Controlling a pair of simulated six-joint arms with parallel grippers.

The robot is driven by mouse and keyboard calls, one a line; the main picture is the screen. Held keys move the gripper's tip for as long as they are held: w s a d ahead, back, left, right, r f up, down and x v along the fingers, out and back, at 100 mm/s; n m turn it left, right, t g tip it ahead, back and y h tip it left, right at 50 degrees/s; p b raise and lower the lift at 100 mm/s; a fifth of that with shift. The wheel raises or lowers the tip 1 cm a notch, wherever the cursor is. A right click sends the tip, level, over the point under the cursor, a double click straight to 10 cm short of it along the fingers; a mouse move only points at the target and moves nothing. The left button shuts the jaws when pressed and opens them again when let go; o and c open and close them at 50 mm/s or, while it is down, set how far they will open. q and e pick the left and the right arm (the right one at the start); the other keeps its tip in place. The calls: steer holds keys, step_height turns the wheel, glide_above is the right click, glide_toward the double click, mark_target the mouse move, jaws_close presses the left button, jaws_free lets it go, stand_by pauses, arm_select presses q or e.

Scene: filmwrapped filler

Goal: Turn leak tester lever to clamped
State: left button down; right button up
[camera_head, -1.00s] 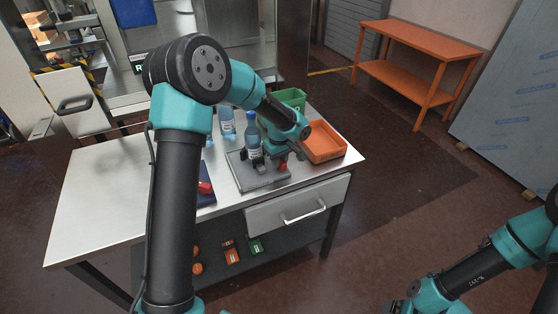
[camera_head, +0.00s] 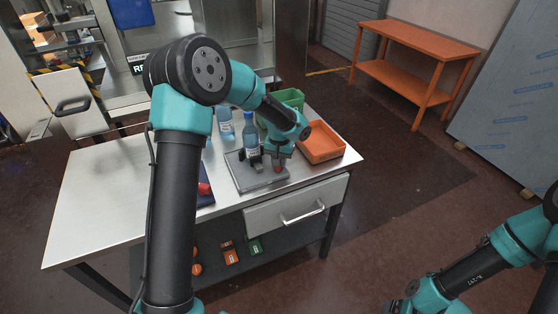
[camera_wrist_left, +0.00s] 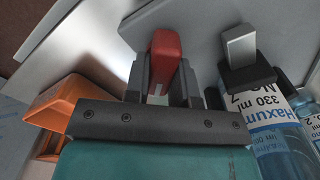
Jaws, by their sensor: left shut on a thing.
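The leak tester (camera_head: 262,184) is a grey plate with a block on the steel table. A blue-capped water bottle (camera_head: 250,132) stands upright on it; its labelled side also shows at the right of the left wrist view (camera_wrist_left: 272,128). My left gripper (camera_head: 278,166) is down at the tester's right side, just right of the bottle. In the left wrist view its dark fingers are shut around the red lever handle (camera_wrist_left: 164,58). A little of the red handle (camera_head: 277,169) shows below the gripper in the head view. The right arm is at the lower right; its gripper is not clearly visible.
An orange tray (camera_head: 322,143) is right of the tester, with a green bin (camera_head: 291,98) behind. Another bottle (camera_head: 225,122) stands behind left. A dark blue item with a red part (camera_head: 204,189) lies left. The table's left side (camera_head: 105,190) is clear.

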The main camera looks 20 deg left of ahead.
arm_select(q)
steer(key=shift+m, duration=0.5)
steer(key=c, duration=1)
jaws_free()
steer(key=shift+o, duration=0.2)
steer(key=shift+r, duration=0.1)
step_height(320, 180, up, 17)
steer(key=shift+r, duration=0.1)
